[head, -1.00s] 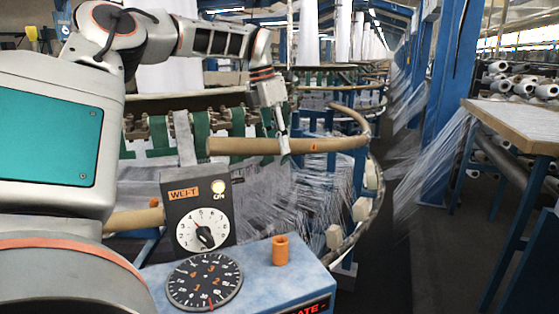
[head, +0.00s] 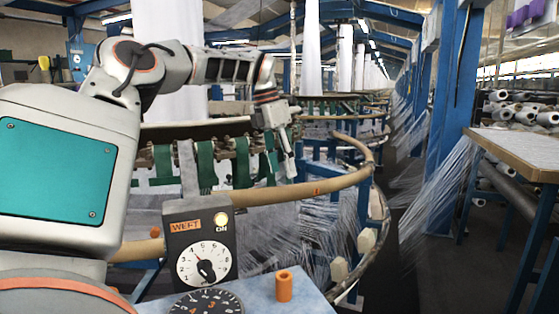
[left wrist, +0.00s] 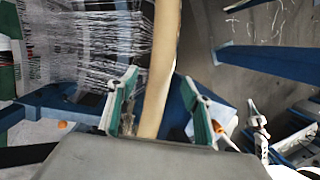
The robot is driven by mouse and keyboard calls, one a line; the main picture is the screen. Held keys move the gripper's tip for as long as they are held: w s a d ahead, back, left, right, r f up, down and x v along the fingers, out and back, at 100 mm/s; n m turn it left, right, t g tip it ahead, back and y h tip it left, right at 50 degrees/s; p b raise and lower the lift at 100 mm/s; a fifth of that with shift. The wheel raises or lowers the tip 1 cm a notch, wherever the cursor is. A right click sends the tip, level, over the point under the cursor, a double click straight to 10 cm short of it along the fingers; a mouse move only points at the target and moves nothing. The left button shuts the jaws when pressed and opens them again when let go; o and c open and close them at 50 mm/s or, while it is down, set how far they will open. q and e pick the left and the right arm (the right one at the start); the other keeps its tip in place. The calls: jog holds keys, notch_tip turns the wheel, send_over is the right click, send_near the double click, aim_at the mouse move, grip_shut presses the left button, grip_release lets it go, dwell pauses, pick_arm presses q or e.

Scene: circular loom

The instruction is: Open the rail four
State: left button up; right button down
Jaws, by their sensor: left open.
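A curved wooden rail (head: 316,192) with a small orange mark runs along the loom's near rim, and its left stretch passes behind the weft control box (head: 200,245). It also crosses the left wrist view (left wrist: 160,70) from top to bottom, lying between the fingers. My left gripper (head: 290,172) points down just above the rail, with its tips close over it; I cannot tell whether they touch it. In the left wrist view, my left gripper (left wrist: 160,80) has its two green-padded fingers spread, one on each side of the rail. My right gripper is not in view.
An orange cylinder (head: 284,286) stands on the blue console (head: 260,295) in front. A wooden-topped table (head: 520,150) stands at the right. White threads (head: 445,180) stretch beside it.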

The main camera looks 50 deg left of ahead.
pick_arm(q)
jog(key=v, duration=1.2)
jog(key=shift+r, duration=0.1)
